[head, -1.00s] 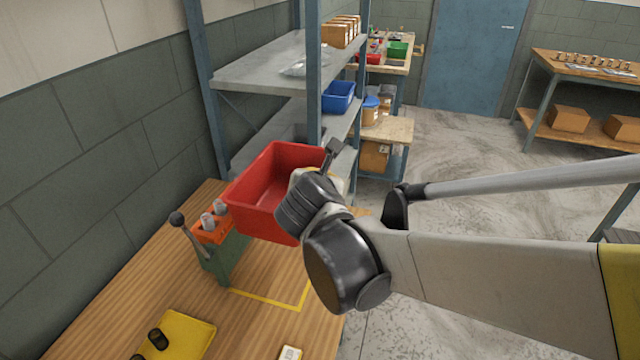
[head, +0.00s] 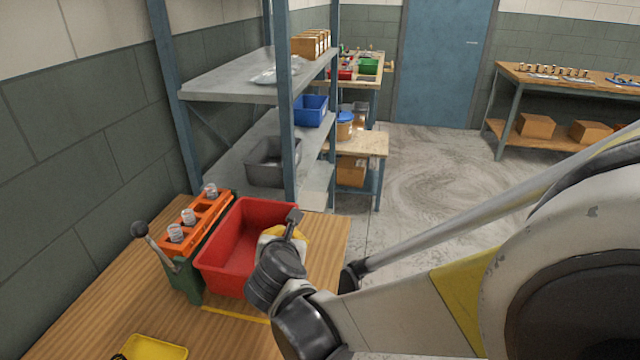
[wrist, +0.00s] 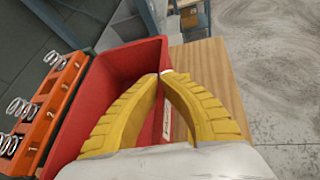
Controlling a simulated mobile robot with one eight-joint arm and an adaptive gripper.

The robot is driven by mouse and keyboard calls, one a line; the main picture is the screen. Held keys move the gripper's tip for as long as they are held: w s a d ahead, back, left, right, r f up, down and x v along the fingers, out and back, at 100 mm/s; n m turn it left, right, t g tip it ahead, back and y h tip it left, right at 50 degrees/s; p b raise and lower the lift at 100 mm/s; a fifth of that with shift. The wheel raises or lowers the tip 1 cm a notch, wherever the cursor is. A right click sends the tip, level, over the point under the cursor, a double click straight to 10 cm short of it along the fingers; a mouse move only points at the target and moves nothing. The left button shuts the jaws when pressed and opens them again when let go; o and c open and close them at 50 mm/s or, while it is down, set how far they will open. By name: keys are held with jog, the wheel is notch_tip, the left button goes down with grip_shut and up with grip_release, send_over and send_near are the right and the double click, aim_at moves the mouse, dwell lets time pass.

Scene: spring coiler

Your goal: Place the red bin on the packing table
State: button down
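The red bin (head: 243,243) is upright over the wooden table (head: 110,290), right beside the orange spring rack. My gripper (head: 291,222) is at the bin's right-hand rim. In the wrist view, the yellow fingers of my gripper (wrist: 162,77) close together on the rim of the red bin (wrist: 105,75). The bin looks empty where I can see inside. Its underside is hidden, so I cannot tell whether it touches the table. A yellow taped line (head: 236,314) shows on the table in front of the bin.
A green machine with a lever (head: 184,277) and an orange rack (head: 196,222) with several springs stand left of the bin. A yellow tray (head: 155,348) lies in front. A metal shelf (head: 235,80) stands behind, with a grey bin (head: 272,162) and blue bin (head: 311,110).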

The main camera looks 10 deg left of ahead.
jog(key=shift+f+b, duration=0.45)
jog(key=shift+f, duration=1.05)
jog(key=shift+f, duration=0.15)
jog(key=c, duration=1.6)
grip_release()
